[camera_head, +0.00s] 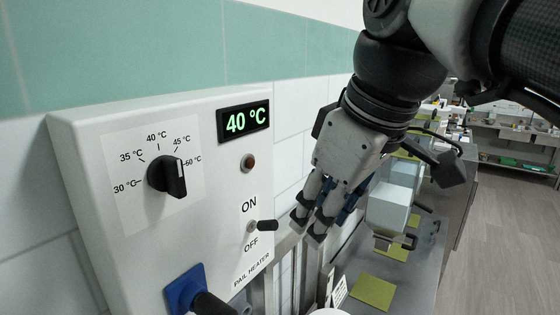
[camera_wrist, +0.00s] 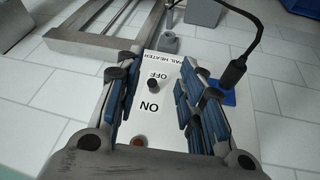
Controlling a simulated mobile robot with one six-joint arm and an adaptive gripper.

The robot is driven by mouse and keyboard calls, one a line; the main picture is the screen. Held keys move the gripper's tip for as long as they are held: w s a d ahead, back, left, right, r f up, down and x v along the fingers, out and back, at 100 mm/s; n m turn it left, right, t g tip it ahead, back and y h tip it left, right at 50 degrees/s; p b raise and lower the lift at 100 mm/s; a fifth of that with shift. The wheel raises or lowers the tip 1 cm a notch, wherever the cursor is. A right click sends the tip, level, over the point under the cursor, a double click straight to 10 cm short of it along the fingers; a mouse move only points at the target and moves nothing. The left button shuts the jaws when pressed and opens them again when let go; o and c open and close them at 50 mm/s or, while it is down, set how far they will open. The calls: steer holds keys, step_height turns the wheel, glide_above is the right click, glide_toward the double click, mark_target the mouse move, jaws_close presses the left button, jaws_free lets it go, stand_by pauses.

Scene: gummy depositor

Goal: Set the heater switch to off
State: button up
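The heater switch (camera_head: 266,226) is a small black-tipped toggle between the ON and OFF labels on the white heater box (camera_head: 225,205). It sticks out from the panel; I cannot tell for sure which way it tilts. In the wrist view the switch (camera_wrist: 153,84) shows between my two blue-padded fingers, with OFF beyond it and ON nearer. My gripper (camera_head: 309,226) is open and empty, its fingertips just off the panel to the right of the switch. I see no contact.
A green display (camera_head: 245,121) reads 40 °C above a dull red lamp (camera_head: 248,162). A black dial (camera_head: 166,176) is at the left. A blue plug (camera_head: 185,290) with a black cable juts out below. Metal frame bars (camera_head: 300,270) stand below my gripper.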

mark_target(269, 221)
step_height(269, 221, up, 10)
steer(key=w+a+n+p, duration=0.2)
steer(key=a+n+p, duration=0.1)
steer(key=p, duration=0.1)
steer(key=shift+y, duration=0.3)
steer(key=x, duration=0.5)
steer(key=b+x, duration=0.1)
steer(key=x, duration=0.5)
steer(key=b+x, duration=0.1)
steer(key=x, duration=0.5)
steer(key=shift+s+f, duration=0.25)
steer(key=shift+c, duration=0.2)
jaws_close()
